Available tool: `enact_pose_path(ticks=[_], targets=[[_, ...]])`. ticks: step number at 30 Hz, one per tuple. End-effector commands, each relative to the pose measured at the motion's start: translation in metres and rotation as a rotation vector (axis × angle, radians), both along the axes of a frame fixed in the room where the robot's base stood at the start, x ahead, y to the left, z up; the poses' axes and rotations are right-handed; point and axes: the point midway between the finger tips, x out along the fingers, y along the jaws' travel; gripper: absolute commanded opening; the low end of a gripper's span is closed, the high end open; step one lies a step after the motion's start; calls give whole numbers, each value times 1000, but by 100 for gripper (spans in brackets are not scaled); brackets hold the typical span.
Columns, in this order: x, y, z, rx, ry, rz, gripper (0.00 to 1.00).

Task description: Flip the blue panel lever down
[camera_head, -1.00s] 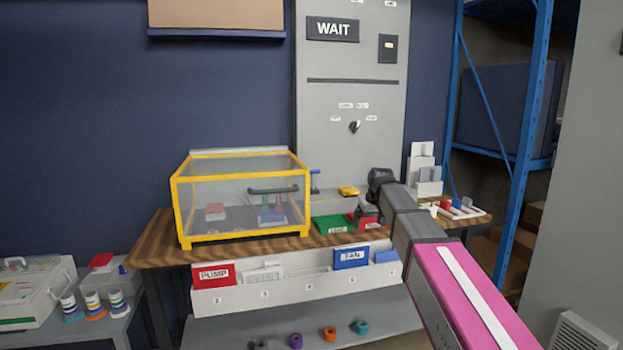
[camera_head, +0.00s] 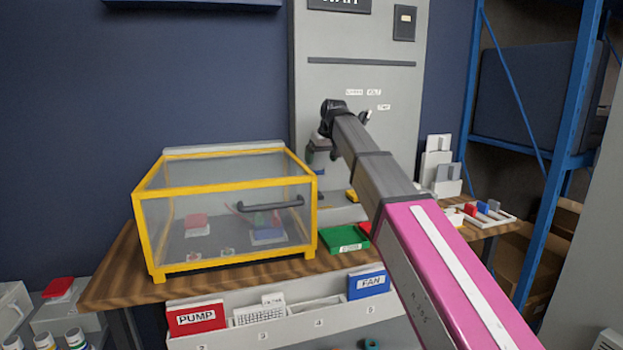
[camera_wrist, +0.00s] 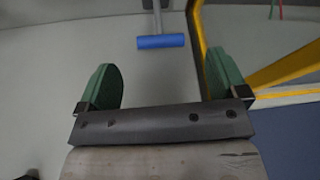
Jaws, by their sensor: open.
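The blue panel lever (camera_wrist: 160,41) shows in the wrist view as a blue crossbar on a thin grey shaft, against the grey panel (camera_wrist: 60,50). My gripper (camera_wrist: 163,76) is open, with one green finger to each side of the crossbar's line. The crossbar lies ahead of the gap between the fingers, and nothing is held. In the head view my gripper (camera_head: 318,152) is in front of the grey panel, above the right side of the yellow-framed case. The lever is mostly hidden there behind my gripper and arm.
The clear case with yellow frame (camera_head: 225,215) stands close to the left of my gripper; its yellow edge also shows in the wrist view (camera_wrist: 200,50). A green tray (camera_head: 344,240) lies on the wooden table (camera_head: 110,282). A white rack (camera_head: 445,165) stands at right.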

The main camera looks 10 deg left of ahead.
Motion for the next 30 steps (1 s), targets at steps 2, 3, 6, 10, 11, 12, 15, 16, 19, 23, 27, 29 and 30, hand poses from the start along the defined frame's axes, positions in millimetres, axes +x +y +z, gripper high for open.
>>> enact_pose_path(ticks=[2, 3, 6, 10, 11, 12, 15, 16, 19, 23, 27, 29, 30], targets=[[1, 2, -3, 0, 0, 1, 92], [2, 3, -7, 0, 1, 1, 92], [5, 6, -19, 0, 1, 1, 92], [11, 12, -40, -1, 2, 1, 92], [13, 14, -45, 0, 1, 0, 92], [15, 16, -52, -1, 2, 0, 92], [19, 20, -67, 0, 1, 0, 92], [21, 22, -72, 0, 1, 0, 92], [24, 25, -83, -1, 1, 0, 92], [27, 28, -94, 0, 0, 0, 92], [28, 29, -98, 0, 0, 0, 92], [28, 30, -99, 0, 0, 0, 92], [28, 30, -99, 0, 0, 0, 92]])
